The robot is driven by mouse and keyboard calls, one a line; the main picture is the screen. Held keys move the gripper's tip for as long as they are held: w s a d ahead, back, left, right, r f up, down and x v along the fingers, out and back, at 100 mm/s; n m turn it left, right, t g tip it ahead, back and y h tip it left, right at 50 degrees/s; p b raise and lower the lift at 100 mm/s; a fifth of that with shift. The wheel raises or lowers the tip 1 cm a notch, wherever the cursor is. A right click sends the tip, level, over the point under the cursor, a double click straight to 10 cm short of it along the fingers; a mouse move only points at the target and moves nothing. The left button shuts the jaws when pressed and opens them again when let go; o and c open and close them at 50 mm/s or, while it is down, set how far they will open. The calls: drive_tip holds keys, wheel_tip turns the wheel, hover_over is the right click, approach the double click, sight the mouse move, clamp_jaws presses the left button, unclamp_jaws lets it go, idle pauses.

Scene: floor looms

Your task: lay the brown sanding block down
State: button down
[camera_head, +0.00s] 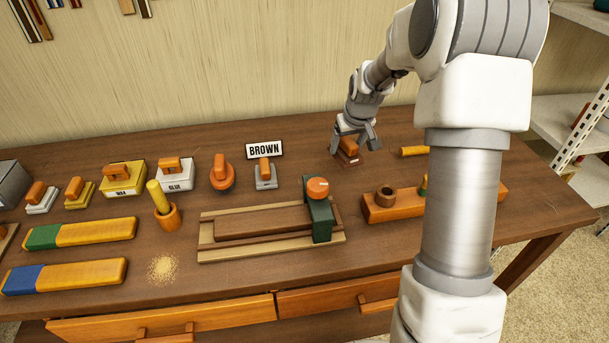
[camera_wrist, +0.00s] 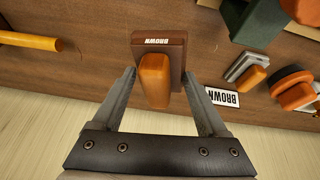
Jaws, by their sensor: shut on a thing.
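The brown sanding block (camera_head: 347,158) has a dark brown base lettered BROWN and an orange handle. It is at the back of the workbench, right of the middle. My gripper (camera_head: 356,140) points down over it, its two fingers on either side of the handle, and is shut on it. In the wrist view the block (camera_wrist: 158,45) sits upright between the fingertips (camera_wrist: 160,76). I cannot tell whether its base touches the bench top. The BROWN sign (camera_head: 265,149) stands to its left, behind a grey block with an orange handle (camera_head: 265,174).
The workbench (camera_head: 370,237) has bare wood around the block. An orange rod (camera_head: 412,151) lies to the right. A wooden jig with a green clamp (camera_head: 319,208) and a long orange holder (camera_head: 380,207) lie in front. Several handled blocks and boxes (camera_head: 124,180) line the left.

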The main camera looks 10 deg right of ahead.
drive_tip(key=shift+w+d+r+n, duration=0.15)
drive_tip(key=shift+w+d+n, duration=0.15)
drive_tip(key=shift+n, duration=0.5)
drive_tip(key=w+a+f, duration=0.2)
drive_tip(key=a, duration=0.1)
drive_tip(key=w+a+f, duration=0.2)
drive_tip(key=a, duration=0.1)
drive_tip(key=w+a+f, duration=0.2)
drive_tip(key=a+f, duration=0.1)
drive_tip(key=a, duration=0.1)
drive_tip(key=shift+f, duration=2)
drive_tip(key=shift+f+b, duration=0.25)
drive_tip(key=shift+b, duration=0.05)
unclamp_jaws()
drive_tip(key=shift+r, duration=0.1)
